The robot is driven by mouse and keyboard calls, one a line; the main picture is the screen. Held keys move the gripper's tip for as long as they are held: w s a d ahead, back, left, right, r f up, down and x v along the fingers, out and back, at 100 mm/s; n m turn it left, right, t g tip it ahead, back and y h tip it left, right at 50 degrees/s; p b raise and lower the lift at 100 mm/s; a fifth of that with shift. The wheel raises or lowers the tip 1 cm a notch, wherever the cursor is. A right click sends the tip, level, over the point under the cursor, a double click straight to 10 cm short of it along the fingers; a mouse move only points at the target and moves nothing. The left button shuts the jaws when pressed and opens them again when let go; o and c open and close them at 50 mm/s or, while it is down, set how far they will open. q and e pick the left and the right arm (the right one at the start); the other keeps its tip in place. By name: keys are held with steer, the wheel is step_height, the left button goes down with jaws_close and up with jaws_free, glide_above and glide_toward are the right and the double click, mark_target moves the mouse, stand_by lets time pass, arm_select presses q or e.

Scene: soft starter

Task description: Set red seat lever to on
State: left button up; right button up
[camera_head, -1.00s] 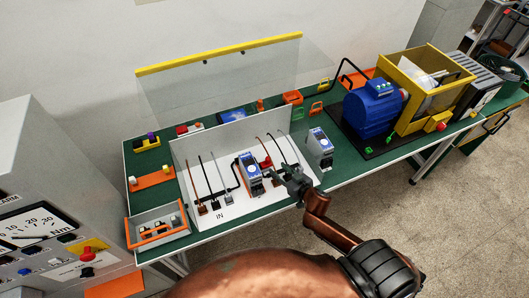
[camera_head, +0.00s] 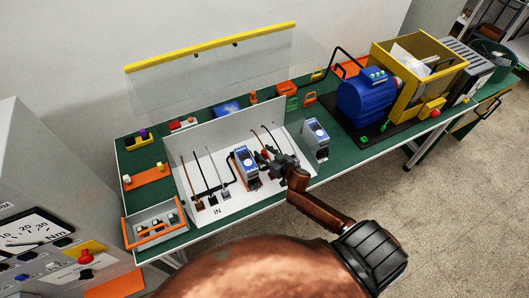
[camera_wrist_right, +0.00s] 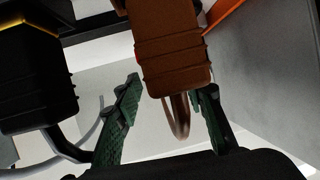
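A small red part (camera_head: 264,153), perhaps the red seat lever, shows in the white box beside the blue-and-white soft starter unit (camera_head: 245,167). I cannot tell its setting. My right gripper (camera_head: 266,161) is at this part, covering some of it. In the right wrist view the green-padded fingers of my right gripper (camera_wrist_right: 168,95) are apart, on either side of a brown plug-like block (camera_wrist_right: 172,60). I cannot tell whether they touch it. A black block (camera_wrist_right: 35,80) is at the left there. My left gripper is not in view.
The white box's back wall (camera_head: 200,140) stands behind the wires and units. A second blue-and-white unit (camera_head: 316,140) stands at its right. A blue motor (camera_head: 362,105) and yellow guard (camera_head: 405,85) are farther right. A grey panel with a meter (camera_head: 35,230) is at the left.

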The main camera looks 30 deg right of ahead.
jaws_close()
stand_by(0.4)
